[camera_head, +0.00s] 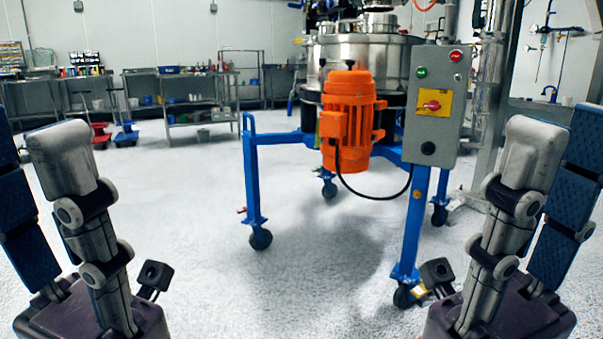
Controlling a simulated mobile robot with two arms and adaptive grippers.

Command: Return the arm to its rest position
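My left gripper (34,145) stands at the left edge with its fingers pointing up. A grey finger and a blue-padded finger are spread apart with nothing between them. Part of the padded finger is cut off by the picture edge. My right gripper (560,145) stands at the right edge in much the same pose, also open and empty. Both grippers are in the near foreground, apart from the powder sifter (365,55). The sifter is a steel drum on a blue wheeled frame (252,180), with an orange motor (349,115) in front.
Metal shelves (195,97) and red and blue bins (124,138) stand along the back left.

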